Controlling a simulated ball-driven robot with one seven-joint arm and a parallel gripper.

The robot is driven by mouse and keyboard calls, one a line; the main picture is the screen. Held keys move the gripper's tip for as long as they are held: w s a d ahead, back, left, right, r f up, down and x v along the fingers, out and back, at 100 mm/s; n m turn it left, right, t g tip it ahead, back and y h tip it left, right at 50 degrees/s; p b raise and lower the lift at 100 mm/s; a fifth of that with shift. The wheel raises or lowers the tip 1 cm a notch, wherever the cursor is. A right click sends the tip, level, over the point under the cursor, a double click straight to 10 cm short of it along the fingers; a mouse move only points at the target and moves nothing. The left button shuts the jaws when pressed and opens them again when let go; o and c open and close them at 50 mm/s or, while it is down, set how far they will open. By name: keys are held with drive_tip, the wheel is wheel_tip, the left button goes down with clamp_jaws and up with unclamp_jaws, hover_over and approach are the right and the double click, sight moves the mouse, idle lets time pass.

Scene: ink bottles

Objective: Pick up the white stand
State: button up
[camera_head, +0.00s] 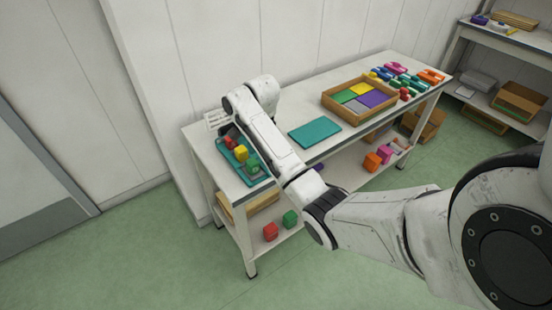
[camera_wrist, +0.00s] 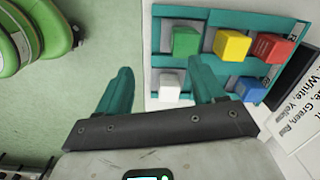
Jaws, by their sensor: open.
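The white stand (camera_wrist: 169,88) shows in the wrist view as a small white block at the near left corner of a teal rack (camera_wrist: 208,14). My gripper (camera_wrist: 162,82) is open, with teal fingers. The white stand appears between the two fingertips in the picture, closer to the right one. I see no contact, and I cannot tell the height gap. In the head view the rack's tray (camera_head: 228,157) is at the table's left end; the white stand and my gripper cannot be made out there.
Green (camera_wrist: 185,41), yellow (camera_wrist: 231,45), red (camera_wrist: 271,47) and blue (camera_wrist: 250,89) blocks share the rack. A printed card (camera_wrist: 300,135) lies to its right. On the table (camera_head: 290,109) are a teal mat (camera_head: 315,132) and a wooden box (camera_head: 331,102). The left table edge is close.

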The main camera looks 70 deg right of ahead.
drive_tip(key=d+r+m, duration=0.1)
drive_tip(key=d, duration=0.1)
drive_tip(key=s+d+m, duration=0.1)
drive_tip(key=d, duration=0.1)
drive_tip(key=s+d+r, duration=0.1)
drive_tip(key=d, duration=0.1)
drive_tip(key=shift+r+m+g, duration=0.3)
drive_tip(key=shift+r+m, duration=0.05)
drive_tip(key=shift+m, duration=0.05)
drive_tip(key=f, duration=0.4)
drive_tip(key=shift+d+f, duration=0.2)
drive_tip(key=shift+w+f+p, duration=0.15)
drive_tip(key=shift+f+p, duration=0.1)
drive_tip(key=shift+f, duration=1.25)
drive_tip(key=shift+w+f+p, duration=0.1)
drive_tip(key=shift+f+p, duration=0.15)
drive_tip(key=shift+f, duration=1.2)
drive_tip(key=c, duration=1.1)
